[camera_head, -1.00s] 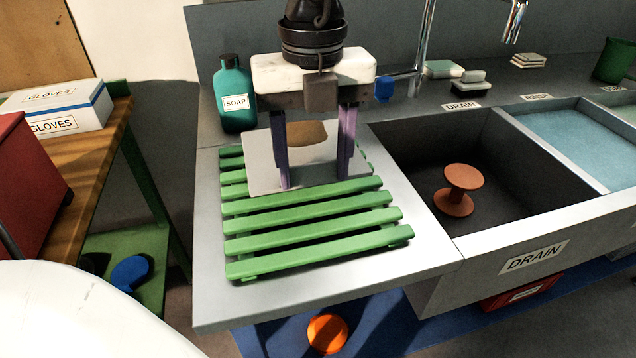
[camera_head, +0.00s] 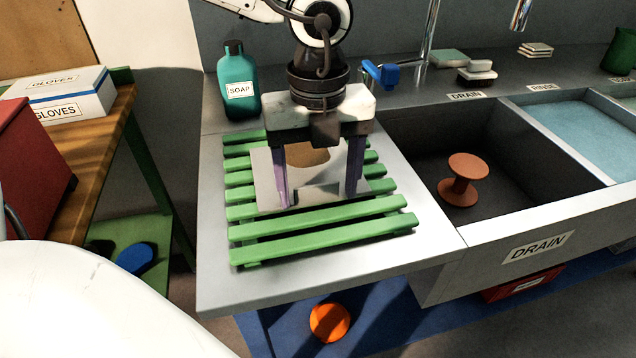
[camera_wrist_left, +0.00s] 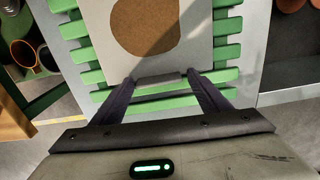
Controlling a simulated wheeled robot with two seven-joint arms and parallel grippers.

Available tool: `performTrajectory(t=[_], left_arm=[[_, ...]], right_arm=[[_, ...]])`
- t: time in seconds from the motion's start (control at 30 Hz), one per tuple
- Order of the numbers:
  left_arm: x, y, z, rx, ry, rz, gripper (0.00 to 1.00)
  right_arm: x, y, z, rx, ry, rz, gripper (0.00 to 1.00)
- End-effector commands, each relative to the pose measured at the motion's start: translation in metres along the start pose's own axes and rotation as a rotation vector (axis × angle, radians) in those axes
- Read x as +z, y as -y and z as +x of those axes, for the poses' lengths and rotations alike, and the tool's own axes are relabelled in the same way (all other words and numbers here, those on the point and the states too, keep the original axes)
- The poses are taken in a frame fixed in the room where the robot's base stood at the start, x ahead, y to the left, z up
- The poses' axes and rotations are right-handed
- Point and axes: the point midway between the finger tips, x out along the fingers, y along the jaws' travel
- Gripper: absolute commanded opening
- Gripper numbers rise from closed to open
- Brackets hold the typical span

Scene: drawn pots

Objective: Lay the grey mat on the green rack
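The grey mat (camera_head: 266,180), a flat pale sheet with a brown patch, is over the back and middle slats of the green rack (camera_head: 322,238). In the left wrist view the mat (camera_wrist_left: 196,40) fills the middle, with slat ends of the rack (camera_wrist_left: 228,27) showing on both sides. My left gripper (camera_head: 319,197) points down over the mat. Whether the mat touches the slats I cannot tell. My right gripper is not in view.
A teal soap bottle (camera_head: 238,82) stands behind the rack's left corner. To the right is the drain basin (camera_head: 410,140) with an orange spool-shaped thing (camera_head: 462,180) in it. The counter front (camera_head: 330,285) is clear.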

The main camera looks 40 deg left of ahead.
Motion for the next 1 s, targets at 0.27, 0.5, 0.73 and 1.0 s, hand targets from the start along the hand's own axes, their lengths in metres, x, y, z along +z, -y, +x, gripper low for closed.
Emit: performTrajectory(t=[0.27, 0.5, 0.73, 1.0], left_arm=[[0.000, -0.001, 0.000, 0.002, -0.001, 0.000, 0.72], [0.001, 0.001, -0.017, -0.002, 0.003, -0.001, 0.72], [0.001, 0.001, -0.069, -0.003, 0.004, 0.000, 0.72], [0.001, 0.000, -0.113, 0.001, 0.001, 0.000, 0.72]], right_arm=[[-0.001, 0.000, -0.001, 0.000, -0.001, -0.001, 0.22], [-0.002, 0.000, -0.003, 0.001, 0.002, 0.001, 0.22], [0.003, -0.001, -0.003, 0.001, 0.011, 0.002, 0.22], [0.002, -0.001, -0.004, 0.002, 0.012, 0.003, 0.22]])
